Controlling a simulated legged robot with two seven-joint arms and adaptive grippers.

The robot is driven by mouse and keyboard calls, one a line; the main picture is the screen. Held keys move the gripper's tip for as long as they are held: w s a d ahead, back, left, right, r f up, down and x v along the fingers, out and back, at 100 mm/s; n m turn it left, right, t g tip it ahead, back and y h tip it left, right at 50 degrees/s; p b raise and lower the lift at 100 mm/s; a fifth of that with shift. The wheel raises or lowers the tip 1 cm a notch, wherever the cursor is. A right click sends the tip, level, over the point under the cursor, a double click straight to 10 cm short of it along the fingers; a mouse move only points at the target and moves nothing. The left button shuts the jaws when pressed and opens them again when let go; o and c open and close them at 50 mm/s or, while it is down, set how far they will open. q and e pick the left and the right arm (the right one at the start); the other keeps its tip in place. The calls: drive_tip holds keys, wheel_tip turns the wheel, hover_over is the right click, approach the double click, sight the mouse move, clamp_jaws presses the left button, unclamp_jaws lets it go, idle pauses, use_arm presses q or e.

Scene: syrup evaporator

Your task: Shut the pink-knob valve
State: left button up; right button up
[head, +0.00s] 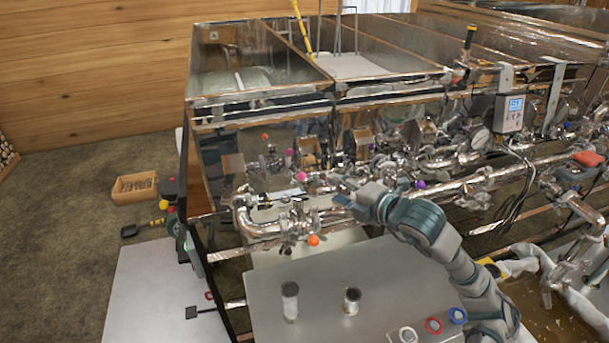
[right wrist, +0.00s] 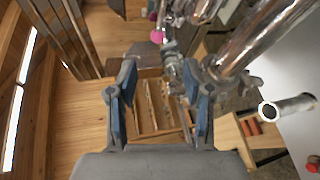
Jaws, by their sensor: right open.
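The pink knob (head: 301,177) of the valve sits on the shiny steel pipework at the front of the evaporator, left of my right gripper (head: 342,199) in the head view. In the right wrist view the pink knob (right wrist: 157,37) shows near the top, beyond the fingertips, beside steel pipe. My right gripper (right wrist: 161,92) is open, with blue pads facing each other and nothing held between them. It looks apart from the knob. The valve's handle under the knob is too small to make out clearly. My left gripper is not in view.
An orange knob (head: 313,240) sits lower on the pipes, and a purple knob (head: 420,184) is to the right. A grey table (head: 330,285) in front bears two small jars and coloured rings. A control box (head: 509,113) hangs at the right. Pipes crowd around my right gripper.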

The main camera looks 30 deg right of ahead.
sight(304, 177)
drive_tip(key=p+x, duration=0.1)
drive_tip(key=x, duration=0.1)
drive_tip(key=a+x, duration=0.1)
drive_tip(key=x, duration=0.2)
drive_tip(key=p+x, duration=0.1)
drive_tip(key=x, duration=0.2)
drive_tip(key=shift+a+r+p, duration=0.2)
drive_tip(key=shift+r+p, duration=0.15)
drive_tip(key=shift+r, duration=0.05)
drive_tip(key=x, duration=0.2)
drive_tip(key=p+x, duration=0.1)
drive_tip(key=x, duration=0.1)
drive_tip(key=shift+w+d+f, duration=0.1)
drive_tip(key=shift+d+f, duration=0.1)
drive_tip(key=shift+d, duration=0.05)
drive_tip(key=shift+w+d+f, duration=0.25)
drive_tip(key=shift+w+f, duration=0.1)
drive_tip(key=shift+w, duration=0.25)
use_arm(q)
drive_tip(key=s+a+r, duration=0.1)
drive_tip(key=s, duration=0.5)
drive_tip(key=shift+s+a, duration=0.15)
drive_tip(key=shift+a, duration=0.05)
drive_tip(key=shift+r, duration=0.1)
use_arm(e)
drive_tip(key=shift+a, duration=0.15)
